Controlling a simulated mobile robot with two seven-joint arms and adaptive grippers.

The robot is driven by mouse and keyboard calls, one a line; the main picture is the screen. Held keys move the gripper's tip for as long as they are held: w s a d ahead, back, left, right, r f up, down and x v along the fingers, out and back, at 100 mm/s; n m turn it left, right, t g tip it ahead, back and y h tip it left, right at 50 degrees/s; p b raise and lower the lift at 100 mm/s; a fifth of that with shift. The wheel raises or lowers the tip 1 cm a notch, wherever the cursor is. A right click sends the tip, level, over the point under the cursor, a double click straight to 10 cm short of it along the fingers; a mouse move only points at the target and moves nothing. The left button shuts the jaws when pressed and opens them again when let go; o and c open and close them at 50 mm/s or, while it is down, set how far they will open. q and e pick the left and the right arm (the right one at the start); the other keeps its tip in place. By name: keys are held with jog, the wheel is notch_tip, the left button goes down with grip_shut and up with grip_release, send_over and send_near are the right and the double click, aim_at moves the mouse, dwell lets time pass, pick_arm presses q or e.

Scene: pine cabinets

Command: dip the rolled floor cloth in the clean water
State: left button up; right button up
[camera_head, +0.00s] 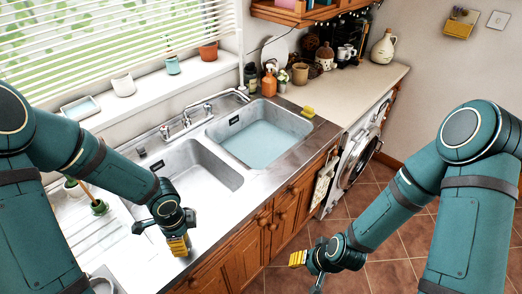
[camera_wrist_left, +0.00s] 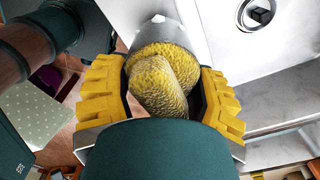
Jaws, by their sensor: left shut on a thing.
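The rolled floor cloth (camera_wrist_left: 160,85) is a yellow, rough-textured roll, seen end-on between the yellow finger pads of my left gripper (camera_wrist_left: 163,95) in the left wrist view. In the head view my left gripper (camera_head: 178,245) is over the counter's front edge, in front of the empty left basin (camera_head: 195,178). The cloth cannot be made out there. The clean water (camera_head: 262,144) is pale blue and fills the right basin, farther away and to the right of my left gripper. My right gripper (camera_head: 298,259) is above the floor in front of the cabinets; its jaw opening is unclear.
A tap (camera_head: 200,112) stands behind the basins, its spout near the divider. A yellow sponge (camera_head: 308,112) lies at the right basin's far right corner. An orange bottle (camera_head: 269,83) and pots stand behind. A cloth (camera_head: 325,178) hangs on the cabinet front beside the washing machine (camera_head: 360,155).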

pick_arm(q)
jog(key=shift+r+p, duration=0.4)
jog(key=shift+r, duration=1.45)
jog(key=shift+w, duration=0.15)
